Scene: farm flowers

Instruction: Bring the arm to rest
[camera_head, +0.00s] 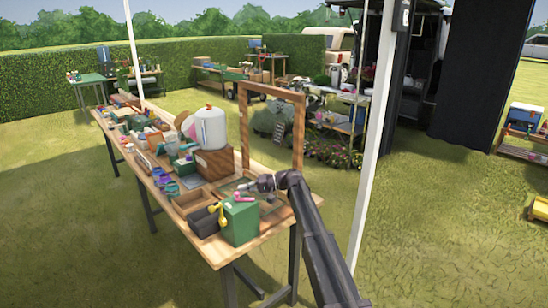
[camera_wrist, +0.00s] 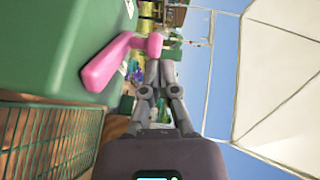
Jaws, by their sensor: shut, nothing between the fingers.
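My arm reaches in from the lower right to the near end of the long wooden table (camera_head: 165,175). My gripper (camera_head: 243,187) is just above a green box (camera_head: 240,222) there. In the wrist view my gripper (camera_wrist: 160,66) has its fingers together with nothing held. A pink handle-like piece (camera_wrist: 110,62) sticks out from the green box (camera_wrist: 45,45) beside the fingertips. In the head view the pink piece (camera_head: 243,198) is small at the top of the box. I cannot tell whether the fingers touch it.
A yellow piece (camera_head: 217,212) sits at the green box's left. A wooden frame (camera_head: 299,130) stands on the table, near a white rounded container (camera_head: 211,128). A white pole (camera_head: 372,140) rises close to my arm. Open grass (camera_head: 455,240) lies to the right.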

